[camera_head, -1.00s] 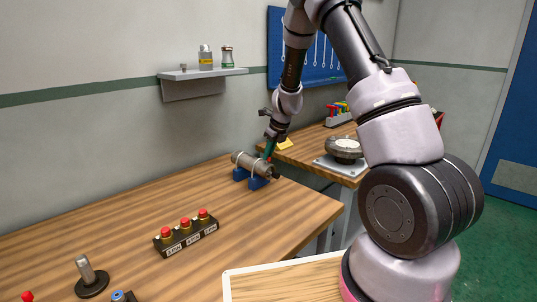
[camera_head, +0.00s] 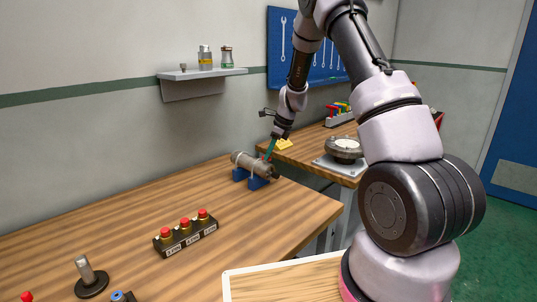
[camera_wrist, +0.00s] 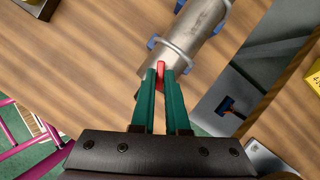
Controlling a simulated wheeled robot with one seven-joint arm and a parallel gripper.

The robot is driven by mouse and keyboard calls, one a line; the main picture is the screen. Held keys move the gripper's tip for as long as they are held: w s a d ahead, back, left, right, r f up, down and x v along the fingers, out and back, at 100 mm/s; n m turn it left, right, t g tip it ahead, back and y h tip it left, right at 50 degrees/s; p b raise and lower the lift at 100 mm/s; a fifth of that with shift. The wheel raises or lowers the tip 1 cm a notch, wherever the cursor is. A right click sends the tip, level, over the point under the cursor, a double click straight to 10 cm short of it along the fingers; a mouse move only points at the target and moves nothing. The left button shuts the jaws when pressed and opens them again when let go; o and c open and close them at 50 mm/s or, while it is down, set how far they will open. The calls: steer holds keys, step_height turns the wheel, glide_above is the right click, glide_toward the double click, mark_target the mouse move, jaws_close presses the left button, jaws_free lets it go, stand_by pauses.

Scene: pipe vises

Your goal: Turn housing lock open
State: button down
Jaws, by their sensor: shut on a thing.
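The housing (camera_head: 248,163) is a grey metal cylinder lying on blue supports (camera_head: 252,179) near the right end of the front bench. In the wrist view the housing (camera_wrist: 188,38) runs from top right toward the centre, with a pale ring band around it. A small red lever (camera_wrist: 160,70), which looks like the lock, sits at its near end. My gripper (camera_wrist: 161,70) has green fingers, shut on the red lever. In the head view my gripper (camera_head: 268,152) reaches down to the housing's right end; the lever is mostly hidden there.
A round metal fixture (camera_head: 344,148) stands on the bench to the right. A wall shelf (camera_head: 203,73) holds small bottles.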

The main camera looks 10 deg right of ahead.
steer(key=n, duration=0.2)
steer(key=n+g, duration=0.2)
steer(key=n, duration=0.1)
steer(key=shift+w+n, duration=0.25)
steer(key=shift+n, duration=0.05)
steer(key=n+g, duration=0.1)
steer(key=n, duration=0.2)
steer(key=n+g, duration=0.1)
steer(key=n, duration=0.2)
steer(key=shift+w+h, duration=0.2)
steer(key=shift+h, duration=0.1)
steer(key=shift+g, duration=0.3)
steer(key=c, duration=0.9)
jaws_free()
steer(key=v, duration=1)
steer(key=shift+w+d+r, duration=0.1)
steer(key=shift+d+r, duration=0.05)
steer(key=shift+r, duration=0.2)
